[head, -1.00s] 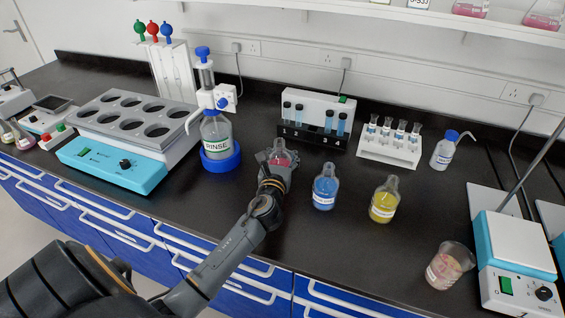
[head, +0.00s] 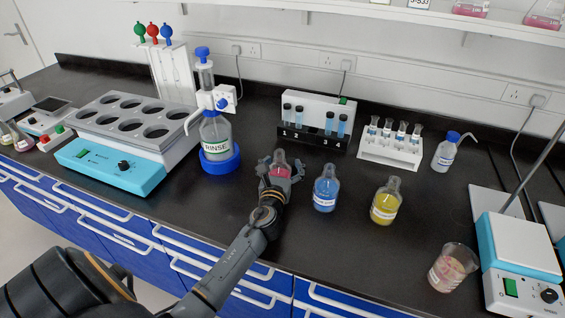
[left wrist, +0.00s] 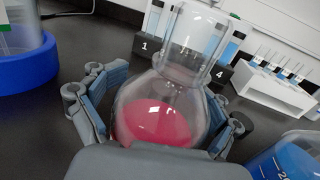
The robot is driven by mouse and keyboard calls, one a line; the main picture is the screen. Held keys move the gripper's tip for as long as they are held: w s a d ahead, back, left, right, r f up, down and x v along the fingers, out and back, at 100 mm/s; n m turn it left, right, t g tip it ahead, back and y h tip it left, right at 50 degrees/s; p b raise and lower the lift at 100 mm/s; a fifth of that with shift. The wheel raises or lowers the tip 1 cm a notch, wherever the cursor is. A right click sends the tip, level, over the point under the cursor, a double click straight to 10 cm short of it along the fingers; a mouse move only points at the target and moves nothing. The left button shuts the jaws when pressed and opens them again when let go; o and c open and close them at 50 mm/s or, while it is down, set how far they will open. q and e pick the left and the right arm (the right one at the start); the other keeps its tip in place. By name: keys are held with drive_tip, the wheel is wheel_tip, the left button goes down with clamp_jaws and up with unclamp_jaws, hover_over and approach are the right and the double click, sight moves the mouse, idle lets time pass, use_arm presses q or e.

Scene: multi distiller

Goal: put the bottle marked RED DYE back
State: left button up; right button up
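A clear round bottle with red liquid (head: 280,170) stands upright on the black bench, left of the blue bottle (head: 325,188). Its label is hidden, so I cannot read RED DYE on it. My left gripper (head: 281,174) is around the bottle from the front, with its fingers spread to both sides. In the left wrist view the red-liquid bottle (left wrist: 155,118) sits between the finger pads (left wrist: 160,112), which look apart from the glass. My right gripper is not in view.
A yellow bottle (head: 385,202) stands right of the blue one. A RINSE bottle in a blue base (head: 219,162) stands to the left. A numbered vial rack (head: 313,137) and a white rack (head: 390,150) are behind. A beaker (head: 451,268) stands front right.

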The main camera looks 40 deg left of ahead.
use_arm(q)
drive_tip(key=shift+r, duration=0.3)
drive_tip(key=v, duration=1)
drive_tip(key=shift+s+d+f, duration=0.15)
drive_tip(key=shift+s, duration=0.15)
drive_tip(key=shift+s+d+b, duration=0.25)
drive_tip(key=shift+s+b, duration=0.05)
drive_tip(key=shift+s, duration=0.3)
